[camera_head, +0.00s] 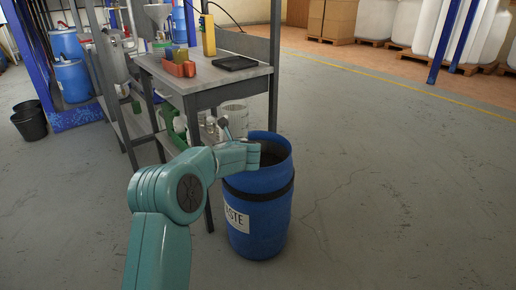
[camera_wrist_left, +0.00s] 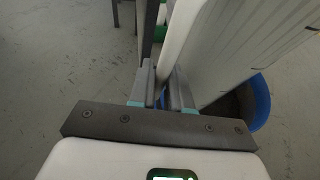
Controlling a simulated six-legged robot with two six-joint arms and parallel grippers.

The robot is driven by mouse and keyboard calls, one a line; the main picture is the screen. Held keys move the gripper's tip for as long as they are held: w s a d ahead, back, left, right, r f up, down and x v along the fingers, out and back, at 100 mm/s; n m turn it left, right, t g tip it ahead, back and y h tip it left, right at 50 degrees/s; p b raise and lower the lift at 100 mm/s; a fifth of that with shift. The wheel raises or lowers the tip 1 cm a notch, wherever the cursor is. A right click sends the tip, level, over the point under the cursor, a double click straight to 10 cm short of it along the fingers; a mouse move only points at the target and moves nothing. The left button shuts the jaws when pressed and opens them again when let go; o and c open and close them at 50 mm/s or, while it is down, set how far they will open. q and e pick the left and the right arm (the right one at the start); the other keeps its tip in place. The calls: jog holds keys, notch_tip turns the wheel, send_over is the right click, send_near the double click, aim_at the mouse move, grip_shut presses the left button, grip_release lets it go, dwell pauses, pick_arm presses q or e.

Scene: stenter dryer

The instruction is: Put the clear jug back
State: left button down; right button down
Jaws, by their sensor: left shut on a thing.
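In the left wrist view, the two fingers of my left gripper (camera_wrist_left: 161,90) are closed on the pale strip-like handle of a whitish jug (camera_wrist_left: 250,40). The jug's large, pale body with faint dark marks fills the upper right of that view. It is close to the open blue drum (camera_wrist_left: 260,104) behind it. In the head view, my left arm reaches to the drum marked as waste (camera_head: 258,225), with its wrist beside the rim. My right gripper is not in view.
A grey workbench (camera_head: 205,78) stands behind the drum, with a black tray (camera_head: 235,63), orange-red bins (camera_head: 179,68) and a yellow object (camera_head: 208,35) on it. Containers sit on its lower shelf. Blue drums (camera_head: 73,80) stand at the left. The floor (camera_head: 400,170) at the right is clear.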

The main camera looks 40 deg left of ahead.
pick_arm(q)
notch_tip(320, 180, up, 3)
jog(key=shift+d+p, duration=0.1)
jog(key=shift+p, duration=0.6)
jog(key=shift+f, duration=0.1)
